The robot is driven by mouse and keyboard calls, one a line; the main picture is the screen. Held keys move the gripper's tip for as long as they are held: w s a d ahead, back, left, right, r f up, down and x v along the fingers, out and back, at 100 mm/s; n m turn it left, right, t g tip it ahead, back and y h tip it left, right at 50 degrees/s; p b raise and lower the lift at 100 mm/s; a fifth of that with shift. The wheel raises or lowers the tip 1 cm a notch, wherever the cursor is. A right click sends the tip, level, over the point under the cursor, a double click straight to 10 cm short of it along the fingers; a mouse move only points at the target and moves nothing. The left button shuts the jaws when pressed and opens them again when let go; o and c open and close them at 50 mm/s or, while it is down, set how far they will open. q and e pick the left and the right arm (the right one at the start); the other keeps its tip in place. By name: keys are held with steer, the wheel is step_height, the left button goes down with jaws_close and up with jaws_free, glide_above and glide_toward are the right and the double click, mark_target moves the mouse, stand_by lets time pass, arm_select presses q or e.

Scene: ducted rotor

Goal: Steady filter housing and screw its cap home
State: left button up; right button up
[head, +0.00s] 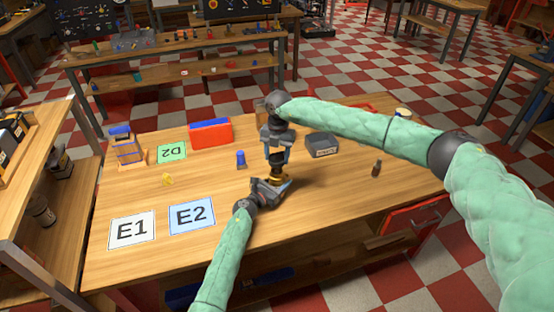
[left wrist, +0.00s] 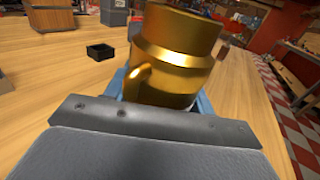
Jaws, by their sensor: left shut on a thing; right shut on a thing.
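The gold filter housing (left wrist: 172,65) stands in the left wrist view, with a wide ring and a curved handle on its left side. My left gripper (head: 272,187) is shut on the housing low down, near the middle of the table. In the head view only a little of the gold housing (head: 276,179) shows between the grippers. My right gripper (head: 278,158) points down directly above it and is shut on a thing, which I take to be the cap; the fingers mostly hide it.
The wooden table (head: 130,258) also holds a blue peg (head: 241,159), a red-and-blue bin (head: 210,134), a dark grey box (head: 321,145), a dark bottle (head: 376,169) and a small yellow piece (head: 167,179). Mats E1 (head: 132,230), E2 (head: 191,216) and D2 (head: 171,152) are bare.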

mark_target(277, 171)
steer(key=shift+f, duration=1.05)
steer(key=shift+f, duration=0.1)
steer(key=shift+f, duration=0.8)
steer(key=shift+f, duration=0.5)
